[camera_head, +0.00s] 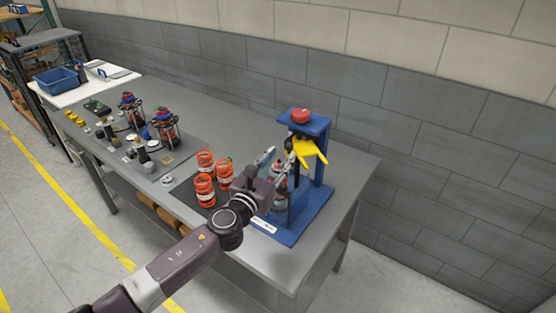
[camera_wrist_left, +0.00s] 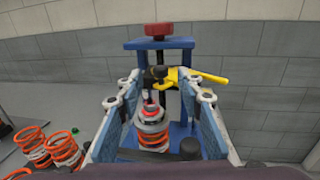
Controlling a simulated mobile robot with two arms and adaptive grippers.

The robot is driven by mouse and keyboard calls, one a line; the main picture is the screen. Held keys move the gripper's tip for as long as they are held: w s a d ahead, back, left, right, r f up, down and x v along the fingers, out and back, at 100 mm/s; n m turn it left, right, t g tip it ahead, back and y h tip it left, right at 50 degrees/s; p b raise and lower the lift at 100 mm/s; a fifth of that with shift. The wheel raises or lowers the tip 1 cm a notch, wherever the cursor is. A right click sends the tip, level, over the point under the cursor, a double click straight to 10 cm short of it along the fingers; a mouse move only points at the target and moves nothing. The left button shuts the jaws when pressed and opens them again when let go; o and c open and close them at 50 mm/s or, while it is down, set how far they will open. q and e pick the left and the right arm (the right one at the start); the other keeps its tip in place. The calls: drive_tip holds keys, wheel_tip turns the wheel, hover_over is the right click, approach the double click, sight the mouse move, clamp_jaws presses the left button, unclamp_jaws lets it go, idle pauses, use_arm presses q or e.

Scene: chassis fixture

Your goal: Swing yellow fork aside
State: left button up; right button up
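The yellow fork (camera_head: 307,150) sticks out to the right from the upper part of the blue press frame (camera_head: 321,179). In the left wrist view the yellow fork (camera_wrist_left: 198,77) lies across the middle of the frame, its bar pointing right. My left gripper (camera_head: 278,158) is in front of the press. In the left wrist view the left gripper (camera_wrist_left: 160,85) is open, its two fingers wide apart on either side of the fork's left part, with nothing held. A spring and strut (camera_wrist_left: 152,125) stands in the press below the fork. The right gripper does not show.
A red knob (camera_head: 300,116) tops the press. Several orange springs (camera_head: 205,183) stand left of it on the grey bench (camera_head: 262,262). Assembled struts and small parts stand further left, with a blue bin (camera_head: 55,81) beyond. A block wall is behind.

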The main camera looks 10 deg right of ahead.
use_arm(q)
drive_tip(key=shift+s+a, duration=0.25)
drive_tip(key=shift+s, duration=0.1)
